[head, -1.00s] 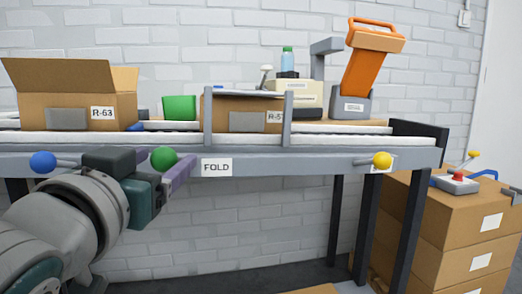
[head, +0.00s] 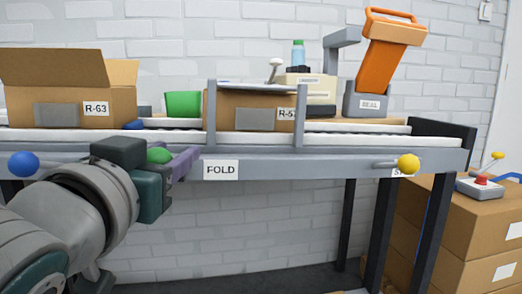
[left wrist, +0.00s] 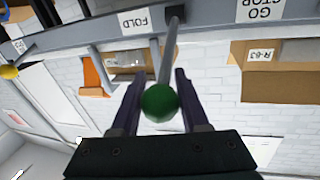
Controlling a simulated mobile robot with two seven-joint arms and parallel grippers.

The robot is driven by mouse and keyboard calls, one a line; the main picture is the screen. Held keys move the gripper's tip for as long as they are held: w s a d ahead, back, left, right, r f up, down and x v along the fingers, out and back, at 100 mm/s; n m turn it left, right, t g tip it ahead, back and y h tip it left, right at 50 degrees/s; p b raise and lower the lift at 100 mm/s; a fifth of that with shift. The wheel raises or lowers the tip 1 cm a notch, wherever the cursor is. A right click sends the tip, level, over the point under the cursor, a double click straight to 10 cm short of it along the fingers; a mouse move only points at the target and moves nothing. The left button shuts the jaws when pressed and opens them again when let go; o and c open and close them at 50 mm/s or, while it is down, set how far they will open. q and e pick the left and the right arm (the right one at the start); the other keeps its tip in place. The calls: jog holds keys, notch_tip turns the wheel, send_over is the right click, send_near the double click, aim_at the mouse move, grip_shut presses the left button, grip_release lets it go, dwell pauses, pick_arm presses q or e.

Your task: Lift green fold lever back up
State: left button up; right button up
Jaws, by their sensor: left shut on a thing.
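The green ball knob (head: 159,156) of the fold lever is at the front rail of the conveyor, left of the FOLD label (head: 221,170). My left gripper (head: 180,164) is shut on it, and its dark body hides part of the knob in the head view. In the left wrist view the knob (left wrist: 160,103) sits between the two purple fingers, and the grey lever rod (left wrist: 168,48) runs from it to the rail. The lever's exact tilt is hard to tell. My right gripper is not in view.
A blue knob (head: 23,164) is left on the same rail and a yellow knob (head: 408,164) right. An open R-63 box (head: 65,95), a green bin (head: 183,104) and another box (head: 248,98) stand on the conveyor. Stacked cartons (head: 440,215) are at right. Space below the rail is free.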

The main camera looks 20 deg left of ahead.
pick_arm(q)
grip_shut()
dwell(0.9)
